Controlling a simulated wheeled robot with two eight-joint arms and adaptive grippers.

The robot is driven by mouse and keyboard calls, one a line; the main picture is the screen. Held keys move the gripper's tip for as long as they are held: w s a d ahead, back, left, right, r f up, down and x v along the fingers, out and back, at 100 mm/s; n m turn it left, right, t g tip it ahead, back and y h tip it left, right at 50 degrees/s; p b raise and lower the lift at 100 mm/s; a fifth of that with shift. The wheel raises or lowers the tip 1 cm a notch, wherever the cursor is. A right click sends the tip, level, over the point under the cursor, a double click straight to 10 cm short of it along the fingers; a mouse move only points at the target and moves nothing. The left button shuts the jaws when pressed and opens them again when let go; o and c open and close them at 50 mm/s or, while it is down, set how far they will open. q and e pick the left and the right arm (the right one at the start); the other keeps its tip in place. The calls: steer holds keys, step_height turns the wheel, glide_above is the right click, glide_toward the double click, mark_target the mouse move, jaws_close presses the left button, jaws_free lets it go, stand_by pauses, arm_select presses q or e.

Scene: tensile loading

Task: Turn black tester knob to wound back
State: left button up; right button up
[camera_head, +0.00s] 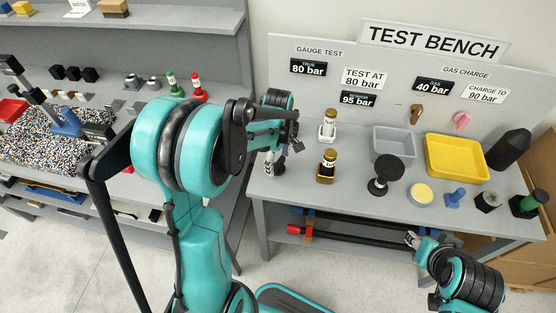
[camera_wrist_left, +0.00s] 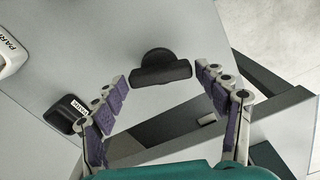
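A black knob (camera_wrist_left: 160,68) with a broad bar across a round base shows in the left wrist view, on a pale grey surface. My left gripper (camera_wrist_left: 160,76) is open, with purple-padded fingers on either side of the knob and visible gaps to it. In the head view my left gripper (camera_head: 271,164) is at the left end of the test bench, partly behind my arm. I cannot make out this knob there. My right gripper (camera_head: 412,239) is low in front of the bench; its fingers are too small to judge.
The grey test bench (camera_head: 345,197) holds a grey tray (camera_head: 394,142), a yellow tray (camera_head: 456,157), a black round-topped stand (camera_head: 387,170) and small bottles (camera_head: 327,165). A black label block (camera_wrist_left: 66,113) lies left of my left fingers.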

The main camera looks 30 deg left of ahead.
arm_select(q)
steer(key=c, duration=0.6)
steer(key=shift+o, duration=0.2)
steer(key=shift+m, duration=0.3)
